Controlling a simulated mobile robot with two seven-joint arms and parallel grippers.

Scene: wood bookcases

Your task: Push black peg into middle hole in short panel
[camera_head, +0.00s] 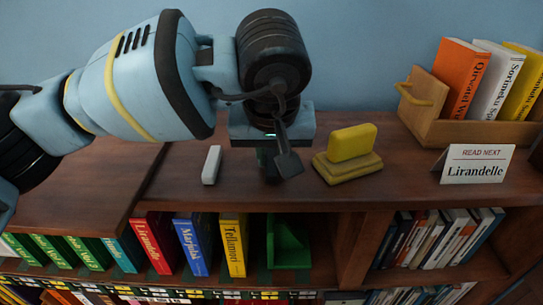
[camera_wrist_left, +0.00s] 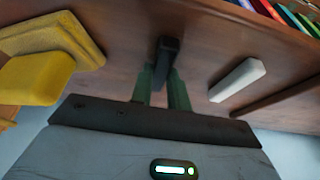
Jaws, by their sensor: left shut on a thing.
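My left gripper (camera_head: 268,170) comes down over the top of the bookcase, between a white block and a yellow block. In the left wrist view, its two green fingers (camera_wrist_left: 164,90) are shut on a black peg (camera_wrist_left: 168,52). The peg is a dark square-ended bar that sticks out past the fingertips toward the wooden top (camera_wrist_left: 205,40). I cannot tell whether the peg touches the wood. In the head view the peg is mostly hidden by the gripper. I cannot make out a short panel or its middle hole in either view. My right gripper is not in view.
A white block (camera_head: 212,165) lies left of the gripper. A yellow block on a yellow base (camera_head: 350,147) stands close on its right. A "READ NEXT" card (camera_head: 477,164) and a wooden book box (camera_head: 440,125) are further right. Books (camera_head: 190,243) and a green bookend (camera_head: 288,243) fill the shelf below.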

